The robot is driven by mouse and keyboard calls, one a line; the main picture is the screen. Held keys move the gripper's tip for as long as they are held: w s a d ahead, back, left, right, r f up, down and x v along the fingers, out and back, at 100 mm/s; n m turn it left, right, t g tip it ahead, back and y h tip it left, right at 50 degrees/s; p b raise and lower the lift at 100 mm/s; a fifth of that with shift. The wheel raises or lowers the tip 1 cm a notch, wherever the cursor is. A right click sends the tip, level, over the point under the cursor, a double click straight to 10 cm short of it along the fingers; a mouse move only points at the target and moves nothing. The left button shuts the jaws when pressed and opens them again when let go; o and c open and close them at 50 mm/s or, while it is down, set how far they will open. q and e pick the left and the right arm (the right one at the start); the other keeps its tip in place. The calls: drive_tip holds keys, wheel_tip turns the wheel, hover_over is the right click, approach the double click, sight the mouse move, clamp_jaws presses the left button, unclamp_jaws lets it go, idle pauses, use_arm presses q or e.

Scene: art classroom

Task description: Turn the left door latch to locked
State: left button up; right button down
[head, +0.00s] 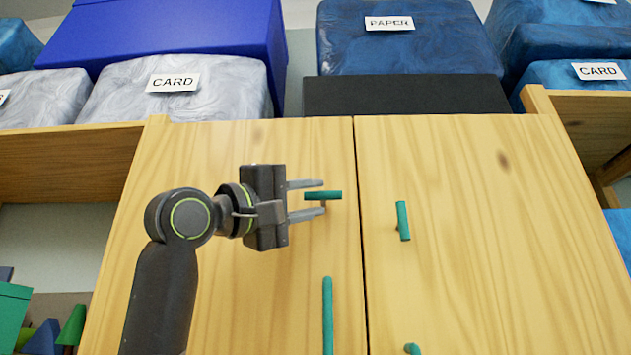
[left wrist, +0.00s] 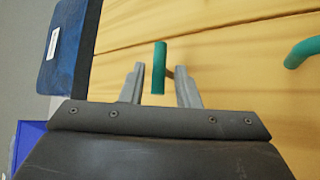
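The left door latch (head: 323,195) is a short green bar on the left wooden door (head: 230,290), lying level in the head view. My left gripper (head: 314,199) is open at the latch, with one finger above the bar and one below it. In the left wrist view the latch (left wrist: 158,68) stands between the two open fingers (left wrist: 155,86), with a gap on each side. I see no clear contact. My right gripper is not in view.
The right door (head: 470,270) has its own green latch (head: 403,221), nearly upright. A green vertical handle (head: 328,315) sits below the left latch. Boxes labelled CARD (head: 175,100) and PAPER (head: 410,50) stand on top of the cabinet.

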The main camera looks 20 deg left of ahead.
use_arm(q)
drive_tip(key=shift+x, duration=0.95)
drive_tip(key=shift+w+a+f, duration=0.1)
drive_tip(key=shift+w+f, duration=0.05)
clamp_jaws()
